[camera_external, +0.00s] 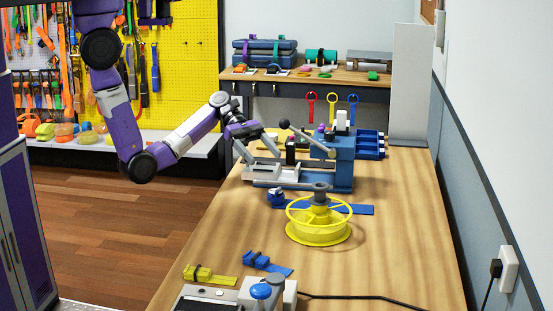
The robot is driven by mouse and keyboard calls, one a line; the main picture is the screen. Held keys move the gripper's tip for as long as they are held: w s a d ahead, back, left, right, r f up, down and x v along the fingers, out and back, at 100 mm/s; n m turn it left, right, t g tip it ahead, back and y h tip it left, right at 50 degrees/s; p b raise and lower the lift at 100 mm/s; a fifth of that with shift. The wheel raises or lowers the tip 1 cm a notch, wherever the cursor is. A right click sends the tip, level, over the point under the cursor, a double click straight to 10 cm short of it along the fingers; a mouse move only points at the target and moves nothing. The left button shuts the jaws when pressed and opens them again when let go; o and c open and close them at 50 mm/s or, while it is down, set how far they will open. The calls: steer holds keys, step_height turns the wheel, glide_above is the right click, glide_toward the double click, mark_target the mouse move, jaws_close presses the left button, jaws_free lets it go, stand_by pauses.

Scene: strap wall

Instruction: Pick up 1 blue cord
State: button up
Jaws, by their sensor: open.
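A small blue bundle with a flat tail (266,262) lies near the front of the wooden workbench. A second blue bundle (276,197) sits farther back, left of a yellow reel. A flat blue strip (350,208) lies behind the reel. A blue loop (353,104) hangs below the rear bench. I cannot tell which of these is the blue cord. My gripper (262,156) is over the far left of the workbench, close to a grey and blue bench machine (335,160). Its fingers are apart and I see nothing between them. Whether it touches the machine is unclear.
The yellow reel (318,238) stands mid-bench on the wooden workbench (400,225). A yellow bundle (205,275) and a grey device with a black cable lie at the front. The bench's right side is mostly clear.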

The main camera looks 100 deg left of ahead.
glide_toward(272, 189)
steer(key=x, duration=0.5)
steer(key=shift+x, duration=3.4)
steer(key=c, duration=1.5)
